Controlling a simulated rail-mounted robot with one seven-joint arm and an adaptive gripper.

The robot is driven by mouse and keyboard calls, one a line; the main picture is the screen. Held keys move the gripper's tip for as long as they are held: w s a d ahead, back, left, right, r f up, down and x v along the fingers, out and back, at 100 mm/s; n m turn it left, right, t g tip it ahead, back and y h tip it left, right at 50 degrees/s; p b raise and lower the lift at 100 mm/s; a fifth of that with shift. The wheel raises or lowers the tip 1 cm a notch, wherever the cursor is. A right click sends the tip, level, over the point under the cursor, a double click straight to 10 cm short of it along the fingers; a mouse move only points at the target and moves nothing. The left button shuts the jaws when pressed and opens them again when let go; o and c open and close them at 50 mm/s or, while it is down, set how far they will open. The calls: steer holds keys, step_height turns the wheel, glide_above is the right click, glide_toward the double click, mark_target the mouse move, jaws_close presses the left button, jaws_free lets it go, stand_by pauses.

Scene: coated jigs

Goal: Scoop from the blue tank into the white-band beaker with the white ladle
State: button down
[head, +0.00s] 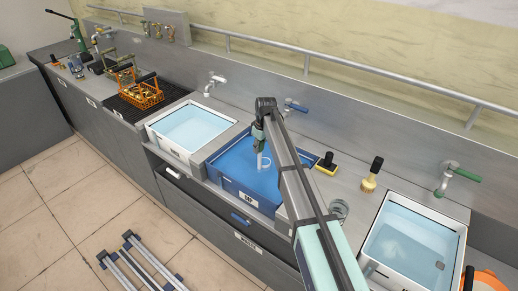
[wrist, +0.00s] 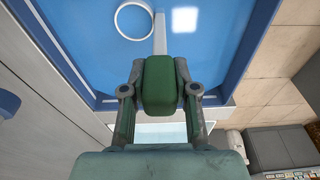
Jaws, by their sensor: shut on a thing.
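The blue tank (head: 218,171) stands in the middle of the counter, filled with blue liquid. My gripper (head: 259,142) is above it, shut on the white ladle (head: 263,162). In the wrist view the ladle's round white cup rim (wrist: 117,22) and pale handle (wrist: 160,35) show beyond my gripper (wrist: 163,62), over the blue liquid. I cannot tell whether the cup touches the liquid or holds any. A clear glass beaker (head: 338,211) stands on the counter right of the tank, partly behind my arm. No band on it can be made out.
A white tank (head: 160,142) stands left of the blue tank, and another white tank (head: 378,272) at the right. A black-and-yellow brush (head: 327,163) and a round brush (head: 370,177) stand behind the beaker. A blue-handled tap (head: 295,105) rises behind the blue tank.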

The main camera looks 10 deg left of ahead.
steer(key=shift+r+p, duration=1.2)
steer(key=shift+r, duration=1.8)
steer(key=shift+r+p, duration=1)
steer(key=shift+r, duration=1.55)
